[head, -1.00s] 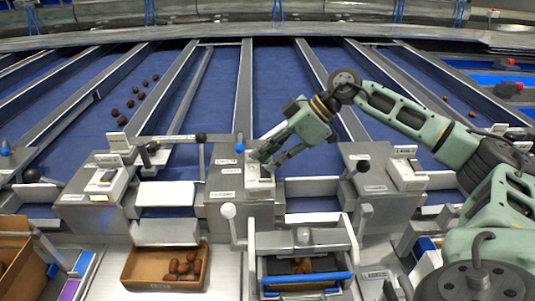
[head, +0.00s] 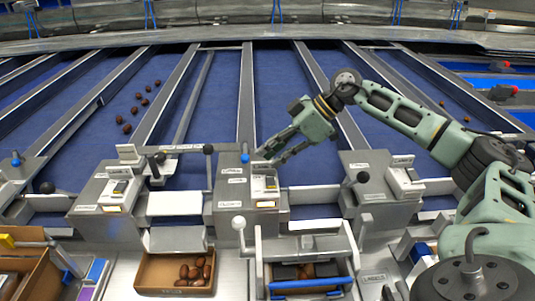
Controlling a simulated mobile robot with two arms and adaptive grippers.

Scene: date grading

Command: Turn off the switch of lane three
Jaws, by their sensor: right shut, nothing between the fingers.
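Several grey lane boxes stand at the near ends of the blue lanes, and their small labels are too blurred to read, so I cannot tell which is lane three. The middle box (head: 228,187) carries a white switch panel (head: 264,187) with a dark rocker and a small amber patch. A similar switch panel (head: 117,192) is on the left box (head: 88,197), and another (head: 404,181) is on the right box (head: 372,193). My right gripper (head: 268,158) is shut and empty, just behind and above the middle switch panel, apparently apart from it. My left gripper is out of view.
A blue-knobbed lever (head: 244,155) rises beside my right gripper. A white-knobbed lever (head: 239,223) and a metal-framed bin (head: 351,262) with a blue bar stand in front. A cardboard box (head: 143,272) holds several dates. Dates (head: 136,106) lie on a left lane.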

